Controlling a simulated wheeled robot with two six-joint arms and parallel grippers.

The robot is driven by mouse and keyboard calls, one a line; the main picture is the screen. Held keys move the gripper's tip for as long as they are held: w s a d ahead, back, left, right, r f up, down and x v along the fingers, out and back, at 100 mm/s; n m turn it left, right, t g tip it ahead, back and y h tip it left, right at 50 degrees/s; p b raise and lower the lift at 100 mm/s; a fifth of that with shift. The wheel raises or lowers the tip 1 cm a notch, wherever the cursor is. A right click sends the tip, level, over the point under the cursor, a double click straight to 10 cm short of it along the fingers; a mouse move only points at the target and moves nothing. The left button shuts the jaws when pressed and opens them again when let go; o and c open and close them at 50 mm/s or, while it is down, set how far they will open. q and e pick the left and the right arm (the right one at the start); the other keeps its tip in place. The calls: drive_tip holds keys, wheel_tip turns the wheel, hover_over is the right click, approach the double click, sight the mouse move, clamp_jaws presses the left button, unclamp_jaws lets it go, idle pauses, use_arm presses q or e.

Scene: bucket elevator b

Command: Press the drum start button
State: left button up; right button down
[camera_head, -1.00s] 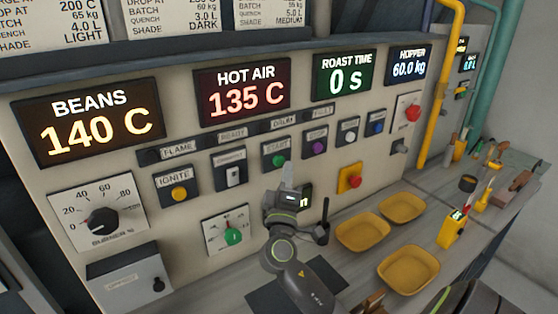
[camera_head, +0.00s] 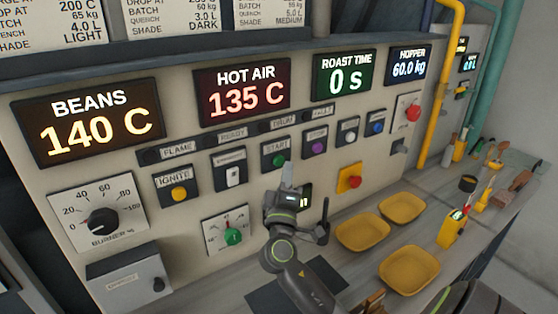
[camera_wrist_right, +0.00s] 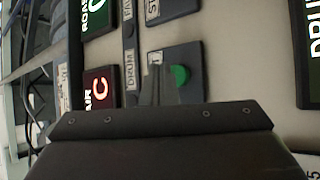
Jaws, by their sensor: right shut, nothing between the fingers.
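The green drum start button (camera_head: 279,160) sits on a dark plate labelled START, below the small DRUM label (camera_head: 285,122) on the beige panel. My right gripper (camera_head: 287,172) is shut and empty, with its fingertips just below the button in the head view. In the right wrist view the shut fingers (camera_wrist_right: 158,85) point at the panel beside the green button (camera_wrist_right: 180,75), overlapping its edge. I cannot tell whether the fingertips touch it. My left gripper is not in view.
A purple button (camera_head: 319,147) is to the right and a switch (camera_head: 233,175) to the left. A red knob on a yellow plate (camera_head: 351,179) is lower right. Yellow trays (camera_head: 363,231) lie on the counter beside my arm.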

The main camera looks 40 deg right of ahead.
drive_tip(key=shift+w, duration=0.2)
idle(0.4)
drive_tip(key=shift+w+b, duration=0.3)
drive_tip(key=shift+w+d, duration=0.1)
drive_tip(key=shift+w, duration=0.35)
idle(0.6)
drive_tip(key=shift+s, duration=1)
drive_tip(key=shift+s, duration=0.1)
drive_tip(key=s, duration=0.3)
drive_tip(key=s+a, duration=0.1)
drive_tip(key=s, duration=0.1)
drive_tip(key=shift+s+b, duration=0.3)
drive_tip(key=shift+s, duration=0.05)
idle(0.5)
